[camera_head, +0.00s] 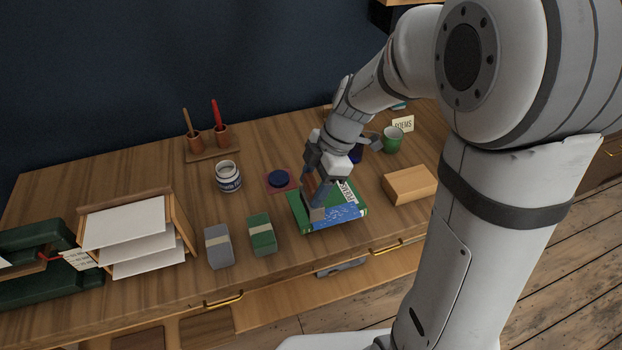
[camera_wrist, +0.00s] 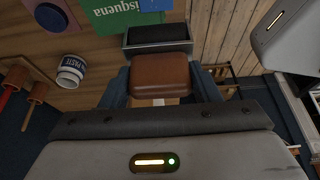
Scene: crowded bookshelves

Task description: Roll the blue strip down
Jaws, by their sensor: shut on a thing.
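A green book (camera_head: 298,207) lies on the wooden desk. A blue strip (camera_head: 342,213) lies along its front edge; a bit of blue (camera_wrist: 155,4) shows at the top of the wrist view, beside the book's green cover (camera_wrist: 112,18). My gripper (camera_head: 315,185) is above the book, shut on the brown handle (camera_wrist: 160,76) of a hand roller. The roller's dark, grey-framed head (camera_wrist: 157,37) points away from the wrist. In the head view the tool's end is at the strip's left end; I cannot tell whether it touches. My arm hides part of the book.
A grey block (camera_head: 219,247) and a green block (camera_head: 262,236) stand left of the book. A paste jar (camera_head: 228,177) and a blue disc (camera_head: 278,179) are behind. A tan block (camera_head: 409,184) and a green mug (camera_head: 392,140) stand to the right.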

